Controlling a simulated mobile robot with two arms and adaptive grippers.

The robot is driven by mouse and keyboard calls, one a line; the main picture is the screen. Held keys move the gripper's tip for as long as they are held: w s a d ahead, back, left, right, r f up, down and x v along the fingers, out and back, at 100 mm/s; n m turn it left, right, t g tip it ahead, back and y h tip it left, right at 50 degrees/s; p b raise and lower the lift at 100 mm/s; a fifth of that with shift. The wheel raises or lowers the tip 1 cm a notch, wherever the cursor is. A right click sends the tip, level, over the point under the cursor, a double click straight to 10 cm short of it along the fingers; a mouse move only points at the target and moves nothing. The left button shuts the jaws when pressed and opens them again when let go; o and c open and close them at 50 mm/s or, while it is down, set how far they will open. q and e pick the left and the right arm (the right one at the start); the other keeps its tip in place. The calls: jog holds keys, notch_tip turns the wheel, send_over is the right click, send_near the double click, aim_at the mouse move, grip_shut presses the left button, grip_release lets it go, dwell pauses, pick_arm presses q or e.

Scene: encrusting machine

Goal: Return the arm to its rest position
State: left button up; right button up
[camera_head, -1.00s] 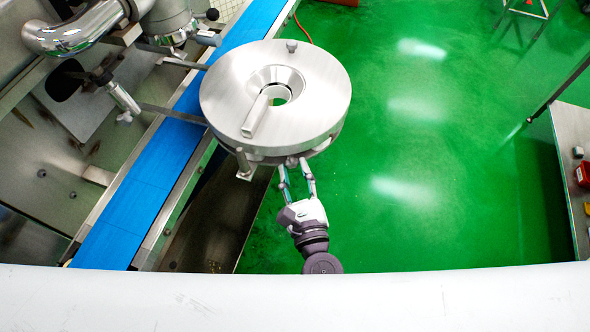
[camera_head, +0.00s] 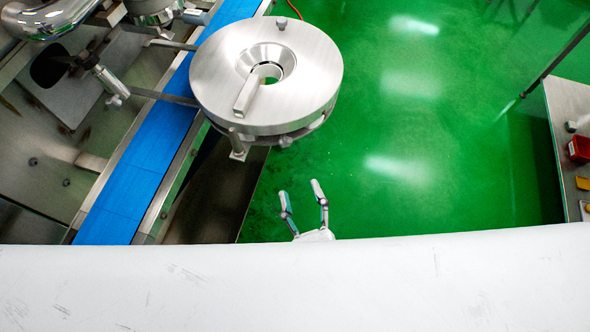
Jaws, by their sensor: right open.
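My right gripper (camera_head: 301,197) shows at the lower middle, above the white surface that covers the bottom of the view. Its two fingers are apart and nothing is between them. The gripper's base is partly hidden behind the white surface, and its arm is out of sight. The round steel disc unit (camera_head: 310,87) of the machine stands above and to the left of the fingertips, with a clear gap between them. My left gripper is not in view.
A blue conveyor belt (camera_head: 148,160) runs diagonally at the left beside the steel machine. Green floor (camera_head: 430,160) lies open right of the gripper. A table (camera_head: 566,120) with a red box (camera_head: 579,149) stands at the right edge.

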jog(key=shift+v, duration=0.9)
